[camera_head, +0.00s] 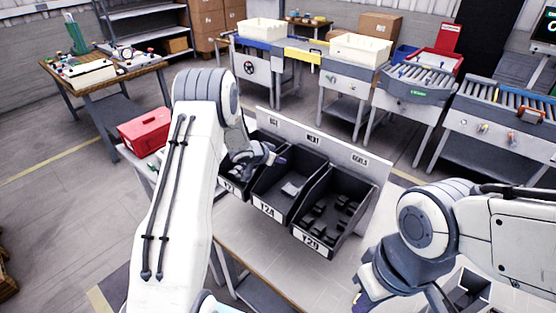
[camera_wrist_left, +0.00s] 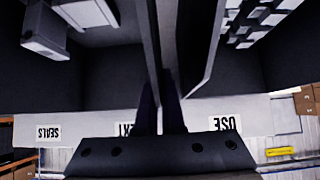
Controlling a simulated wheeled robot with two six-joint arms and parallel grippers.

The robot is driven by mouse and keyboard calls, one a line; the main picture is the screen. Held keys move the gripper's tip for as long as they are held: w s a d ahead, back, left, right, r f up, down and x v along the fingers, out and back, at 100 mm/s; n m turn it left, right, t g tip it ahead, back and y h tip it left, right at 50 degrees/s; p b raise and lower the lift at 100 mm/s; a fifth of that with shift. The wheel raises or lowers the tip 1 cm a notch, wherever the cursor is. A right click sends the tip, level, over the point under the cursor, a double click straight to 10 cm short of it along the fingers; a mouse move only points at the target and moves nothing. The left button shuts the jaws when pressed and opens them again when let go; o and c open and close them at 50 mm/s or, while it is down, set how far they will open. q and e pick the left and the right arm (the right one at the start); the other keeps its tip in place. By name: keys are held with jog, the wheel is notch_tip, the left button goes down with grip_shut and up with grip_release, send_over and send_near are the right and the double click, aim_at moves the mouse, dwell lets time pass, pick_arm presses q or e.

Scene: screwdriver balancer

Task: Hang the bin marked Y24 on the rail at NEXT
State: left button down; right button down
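The black bin marked Y24 (camera_head: 267,208) is the middle of three bins, in front of the NEXT label (camera_head: 313,138) on the pale label board (camera_head: 345,150). It holds a light grey block (camera_head: 291,189). I cannot tell whether its back sits on the rail, which is hidden. My left gripper (camera_head: 279,160) is at the bin's left side wall. In the left wrist view, its two fingers (camera_wrist_left: 160,108) are close together, one on each side of that thin wall, and seem shut on it. My right gripper (camera_head: 362,296) is low at the right; its fingers are mostly hidden.
A bin marked Y29 (camera_head: 311,243) with dark pieces hangs on the right. Another bin (camera_head: 229,187), partly behind my left arm, stands close on the left. A red toolbox (camera_head: 145,131) is further left. A roller conveyor (camera_head: 418,82) and tables stand behind.

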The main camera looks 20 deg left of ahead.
pick_arm(q)
jog(key=shift+f, duration=0.55)
dwell(0.7)
jog(key=c, duration=1)
grip_release()
jog(key=shift+o, duration=0.2)
jog(key=shift+s, duration=0.1)
jog(key=shift+s+a+r+b, duration=0.2)
jog(key=shift+s+r+b, duration=0.1)
jog(key=shift+s, duration=0.05)
jog(key=b+v, duration=0.1)
jog(key=v, duration=0.8)
jog(key=shift+s+r, duration=0.1)
jog(key=shift+r, duration=0.1)
jog(key=s+r+p, duration=0.2)
jog(key=r+p, duration=0.1)
jog(key=s+a+r+p, duration=0.1)
jog(key=r, duration=0.1)
jog(key=shift+p, duration=0.4)
